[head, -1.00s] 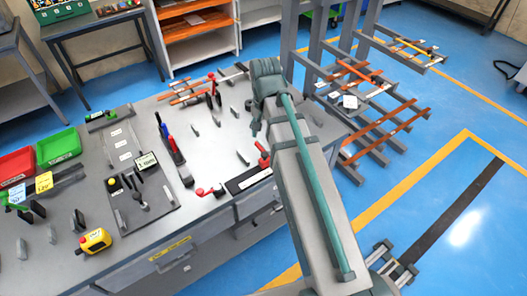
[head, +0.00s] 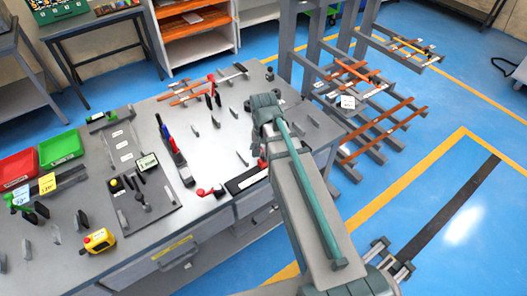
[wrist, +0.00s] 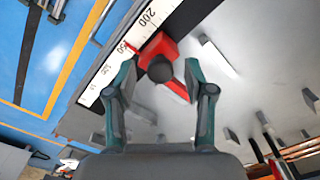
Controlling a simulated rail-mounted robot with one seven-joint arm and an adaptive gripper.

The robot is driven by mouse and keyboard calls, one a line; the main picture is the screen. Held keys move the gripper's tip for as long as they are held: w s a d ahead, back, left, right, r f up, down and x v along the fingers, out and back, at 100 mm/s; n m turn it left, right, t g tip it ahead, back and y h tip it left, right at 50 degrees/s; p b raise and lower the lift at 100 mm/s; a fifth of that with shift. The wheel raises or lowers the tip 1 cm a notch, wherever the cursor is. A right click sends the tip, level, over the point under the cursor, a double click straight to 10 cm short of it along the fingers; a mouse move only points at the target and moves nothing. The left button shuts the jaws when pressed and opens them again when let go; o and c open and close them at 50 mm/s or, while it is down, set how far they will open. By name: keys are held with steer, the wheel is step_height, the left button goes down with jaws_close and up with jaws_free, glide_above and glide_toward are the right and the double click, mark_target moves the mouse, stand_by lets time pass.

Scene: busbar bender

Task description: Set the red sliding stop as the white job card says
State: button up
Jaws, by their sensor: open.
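The red sliding stop (wrist: 162,50) with a dark round knob sits on a black rail beside a white scale (wrist: 128,50) in the wrist view. The scale shows a 200 mark above the stop; another number close to the stop is partly hidden. My gripper (wrist: 160,70) is open, with one fingertip on each side of the stop and its knob; contact cannot be told.
A red-handled part (head: 210,191) lies left of the rail. Several upright grey plates stand on the bench (head: 225,155). A red and blue tool (head: 172,145) is farther left. A rack (head: 350,75) with copper bars stands at the right, beyond the bench.

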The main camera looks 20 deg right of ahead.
jaws_close()
stand_by(0.3)
steer(key=shift+w+d, duration=0.15)
steer(key=shift+d, duration=0.2)
jaws_free()
step_height(320, 180, up, 12)
stand_by(0.9)
